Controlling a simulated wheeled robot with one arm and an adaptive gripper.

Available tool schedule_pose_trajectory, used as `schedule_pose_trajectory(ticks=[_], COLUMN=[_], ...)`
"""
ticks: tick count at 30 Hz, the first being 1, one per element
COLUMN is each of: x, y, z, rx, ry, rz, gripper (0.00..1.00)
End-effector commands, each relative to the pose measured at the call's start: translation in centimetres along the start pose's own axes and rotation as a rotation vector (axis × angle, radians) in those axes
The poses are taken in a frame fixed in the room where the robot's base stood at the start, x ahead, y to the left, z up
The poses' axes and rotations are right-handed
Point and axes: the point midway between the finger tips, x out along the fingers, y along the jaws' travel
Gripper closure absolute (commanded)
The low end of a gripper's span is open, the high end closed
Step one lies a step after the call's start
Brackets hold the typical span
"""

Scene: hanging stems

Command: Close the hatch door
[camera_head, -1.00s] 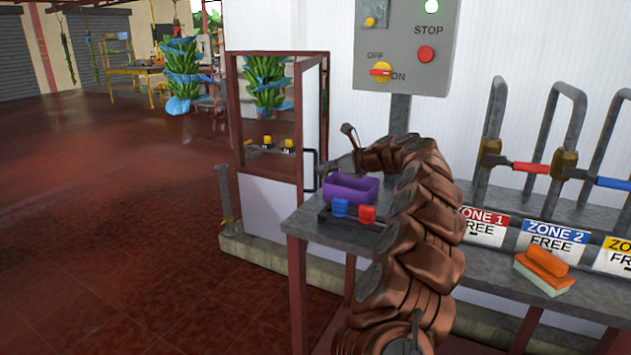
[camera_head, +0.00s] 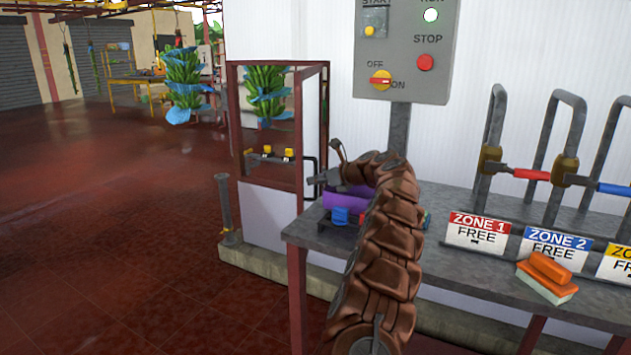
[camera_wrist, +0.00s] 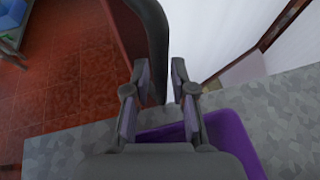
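The hatch (camera_head: 297,120) has a red-brown frame, a clear upper part and a white lower panel, at centre left in the head view. Its door appears to stand open, at an angle to the white wall. A dark bar handle (camera_head: 308,163) is on its right side. In the wrist view, the dark handle (camera_wrist: 155,30) is just ahead of my gripper (camera_wrist: 159,72), its lower end between or just beyond the fingertips. I cannot tell whether they touch. My gripper is open, its fingers apart with nothing clasped. In the head view, the gripper (camera_head: 314,181) is beside the handle.
A grey table (camera_head: 300,232) stands below my arm. A purple bin (camera_head: 340,199) and a blue block (camera_head: 340,216) are close under the gripper. A control box (camera_head: 405,50) stands behind. An orange brush (camera_head: 545,270) lies at right. Open red floor (camera_head: 110,220) is at left.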

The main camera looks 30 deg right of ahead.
Motion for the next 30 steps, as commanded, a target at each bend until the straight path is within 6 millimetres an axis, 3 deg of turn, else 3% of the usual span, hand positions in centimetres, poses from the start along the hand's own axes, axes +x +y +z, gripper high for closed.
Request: schedule_pose_trajectory(ticks=[14, 21, 30], x=[0.71, 0.70, 0.70], y=[0.00, 0.00, 0.01], z=[-0.08, -0.09, -0.09], rx=[0.000, 0.000, 0.000], ry=[0.001, 0.001, 0.001], rz=[0.000, 0.000, 0.000], gripper=[0.75, 0.99, 1.00])
